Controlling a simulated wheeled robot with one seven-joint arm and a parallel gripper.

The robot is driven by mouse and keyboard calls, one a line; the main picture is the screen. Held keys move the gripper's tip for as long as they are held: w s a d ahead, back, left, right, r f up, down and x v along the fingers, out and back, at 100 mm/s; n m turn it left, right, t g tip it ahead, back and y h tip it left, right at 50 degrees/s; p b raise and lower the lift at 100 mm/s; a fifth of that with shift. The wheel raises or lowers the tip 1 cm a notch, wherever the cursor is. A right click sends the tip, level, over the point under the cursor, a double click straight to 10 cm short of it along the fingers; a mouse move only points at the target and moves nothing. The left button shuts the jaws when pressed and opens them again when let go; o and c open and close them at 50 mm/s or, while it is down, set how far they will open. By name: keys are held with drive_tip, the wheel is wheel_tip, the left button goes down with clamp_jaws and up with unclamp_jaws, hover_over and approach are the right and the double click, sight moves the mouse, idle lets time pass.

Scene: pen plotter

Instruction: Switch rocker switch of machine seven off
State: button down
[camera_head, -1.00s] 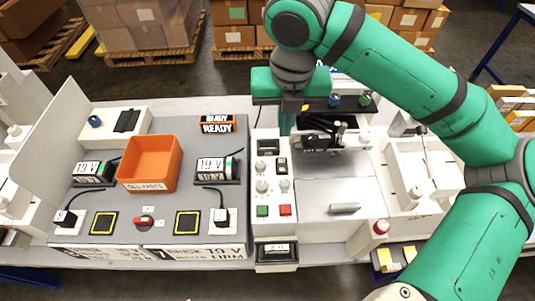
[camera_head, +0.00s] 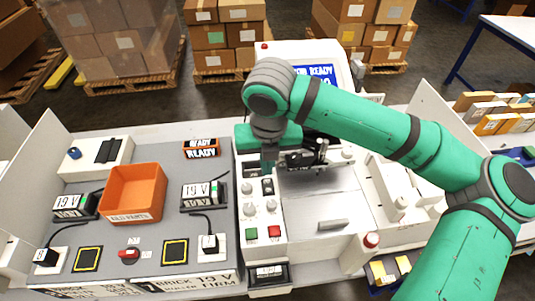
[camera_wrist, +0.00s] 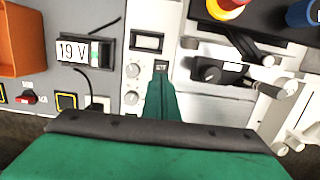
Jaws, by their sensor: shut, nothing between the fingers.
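The black rocker switch (camera_head: 267,187) sits on the white control panel (camera_head: 257,216) left of the plotter bed, beside a small display and above the knobs. It also shows in the wrist view (camera_wrist: 161,67), right at my fingertips. My gripper (camera_head: 268,166) is shut and empty, pointing down over the top of the panel. In the wrist view its fingertips (camera_wrist: 160,78) appear just below the switch and partly cover it. I cannot tell whether they touch it, or which way the rocker is tipped. I cannot read a machine number on this panel.
Knobs (camera_head: 249,208), a green button (camera_head: 250,234) and a red button (camera_head: 274,232) lie nearer on the panel. A 19 V power brick (camera_head: 203,196) and an orange bin (camera_head: 133,192) stand left. The plotter carriage (camera_head: 304,158) is close right of my gripper.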

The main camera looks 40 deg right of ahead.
sight(265, 186)
drive_tip(key=shift+w+d+f, duration=0.1)
drive_tip(key=shift+w+f, duration=0.1)
drive_tip(key=shift+f, duration=1.2)
drive_tip(key=shift+w+d+f, duration=0.1)
drive_tip(key=shift+w+f, duration=0.1)
drive_tip(key=shift+f, duration=1.15)
drive_tip(key=shift+f, duration=0.2)
drive_tip(key=shift+s+a, duration=0.4)
drive_tip(key=shift+s, duration=0.25)
drive_tip(key=shift+r, duration=0.1)
drive_tip(key=shift+w+a+r, duration=0.1)
drive_tip(key=shift+w+r, duration=0.1)
drive_tip(key=shift+r, duration=0.25)
wheel_tip(265, 186, up, 13)
drive_tip(key=s, duration=0.2)
drive_tip(key=shift+s+a, duration=0.2)
drive_tip(key=shift+a, duration=0.25)
